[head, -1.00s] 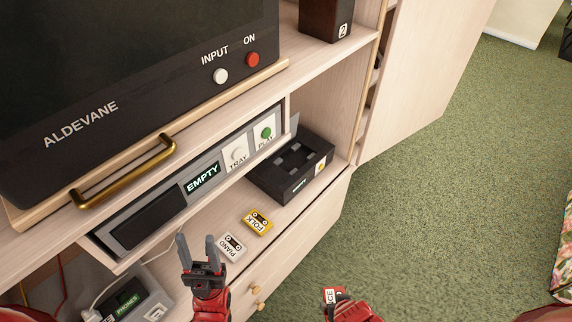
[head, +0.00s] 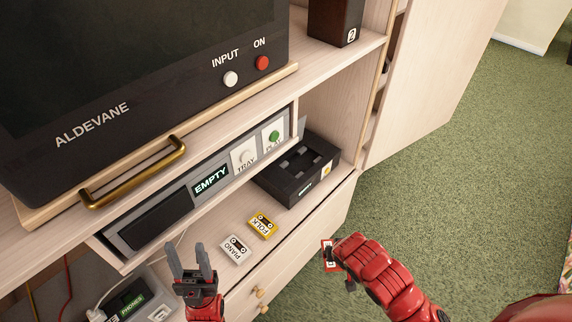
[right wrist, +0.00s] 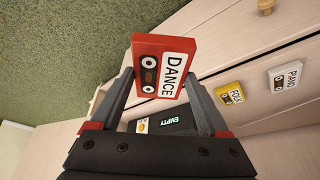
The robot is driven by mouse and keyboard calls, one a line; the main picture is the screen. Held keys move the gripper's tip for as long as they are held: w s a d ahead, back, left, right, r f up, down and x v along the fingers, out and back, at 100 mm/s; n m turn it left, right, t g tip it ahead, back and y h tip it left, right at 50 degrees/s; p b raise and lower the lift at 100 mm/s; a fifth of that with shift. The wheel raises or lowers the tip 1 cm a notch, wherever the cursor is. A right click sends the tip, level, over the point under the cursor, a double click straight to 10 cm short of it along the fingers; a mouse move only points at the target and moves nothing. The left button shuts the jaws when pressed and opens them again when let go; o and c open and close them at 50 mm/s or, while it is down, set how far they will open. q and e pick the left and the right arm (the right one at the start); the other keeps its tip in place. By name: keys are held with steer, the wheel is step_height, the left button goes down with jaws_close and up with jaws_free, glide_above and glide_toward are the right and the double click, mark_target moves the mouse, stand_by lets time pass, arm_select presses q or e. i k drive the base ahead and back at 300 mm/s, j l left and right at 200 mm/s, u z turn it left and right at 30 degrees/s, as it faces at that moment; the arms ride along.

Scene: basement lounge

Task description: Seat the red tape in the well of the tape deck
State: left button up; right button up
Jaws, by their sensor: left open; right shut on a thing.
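The red tape, labelled DANCE (right wrist: 163,68), is gripped between the fingers of my right gripper (right wrist: 165,95) in the right wrist view. In the head view the red tape (head: 327,254) shows at the tip of my right arm, in front of the cabinet over the green carpet. The black tape deck (head: 297,171) sits on the shelf to the upper left of it, with a recessed well on top and a label on its front. It also shows in the right wrist view (right wrist: 188,122), partly hidden behind my gripper. My left gripper (head: 189,262) is open and empty, in front of the shelf.
A white PIANO tape (head: 236,249) and a yellow FOLK tape (head: 262,225) lie on the shelf left of the deck. A panel above reads EMPTY (head: 211,180), with TRAY (head: 243,157) and PLAY (head: 273,136) buttons. A PHONES unit (head: 130,301) stands lower left.

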mark_target(300, 163)
steer(key=l+u, duration=0.2)
steer(key=u, duration=0.25)
steer(key=i+l+u, duration=0.1)
steer(key=l+u, duration=0.15)
steer(key=u, duration=0.2)
steer(key=l+u, duration=0.2)
steer(key=u, duration=0.25)
steer(key=l+u, duration=0.2)
steer(key=u, duration=0.25)
steer(key=k+l+u, duration=0.15)
steer(key=l, duration=0.35)
steer(key=k+l+u, duration=0.15)
steer(key=l, duration=0.35)
steer(key=k+l+u, duration=0.1)
steer(key=k+l, duration=0.15)
steer(key=l, duration=0.2)
steer(key=k+l+u, duration=0.15)
steer(key=l, duration=0.3)
steer(key=k+l+u, duration=0.15)
steer(key=k+l, duration=0.15)
steer(key=i+l, duration=0.3)
